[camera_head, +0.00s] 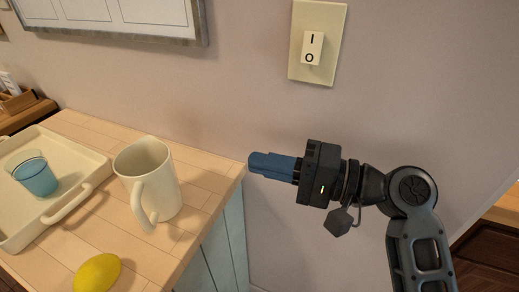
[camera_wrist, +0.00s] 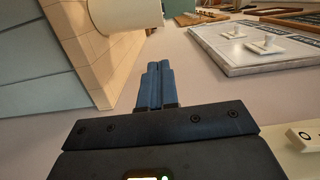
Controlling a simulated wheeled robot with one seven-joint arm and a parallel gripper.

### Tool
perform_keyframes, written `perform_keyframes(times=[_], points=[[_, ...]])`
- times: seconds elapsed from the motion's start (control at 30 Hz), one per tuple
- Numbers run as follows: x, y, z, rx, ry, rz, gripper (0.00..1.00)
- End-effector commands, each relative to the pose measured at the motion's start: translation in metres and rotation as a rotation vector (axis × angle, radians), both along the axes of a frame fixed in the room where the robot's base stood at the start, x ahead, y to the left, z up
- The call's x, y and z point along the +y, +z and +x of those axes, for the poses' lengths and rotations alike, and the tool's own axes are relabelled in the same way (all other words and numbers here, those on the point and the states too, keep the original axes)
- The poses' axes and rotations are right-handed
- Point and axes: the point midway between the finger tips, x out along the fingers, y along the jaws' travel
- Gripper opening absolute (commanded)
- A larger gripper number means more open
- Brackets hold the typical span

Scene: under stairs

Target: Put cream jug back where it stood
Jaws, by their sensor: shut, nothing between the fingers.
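A cream jug (camera_head: 152,178) with its handle toward the front stands upright on the wooden counter top (camera_head: 207,165), right of the tray. Part of it also shows at the top of the wrist view (camera_wrist: 112,12). My gripper (camera_head: 252,164) is shut and empty, with its blue fingers together. It points left, to the right of the jug and apart from it, by the counter's right back corner. In the wrist view the shut fingertips (camera_wrist: 158,66) show below the jug with a gap between them.
A cream tray (camera_head: 88,199) holding a blue glass (camera_head: 38,178) lies at the left. A lemon (camera_head: 97,273) lies at the counter's front. A light switch (camera_head: 312,48) and a framed panel (camera_head: 112,38) are on the wall behind. Bare counter shows between jug and right edge.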

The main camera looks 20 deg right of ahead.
Motion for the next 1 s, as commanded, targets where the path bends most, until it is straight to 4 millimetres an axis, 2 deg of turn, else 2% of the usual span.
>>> perform_keyframes(times=[0.47,0.7,1.0], points=[[0.076,0.001,0.048,0.004,0.001,0.0,0.0],[0.105,0.001,0.041,0.004,-0.002,0.0,0.0],[0.113,0.0,0.039,0.003,-0.003,0.001,0.0]])
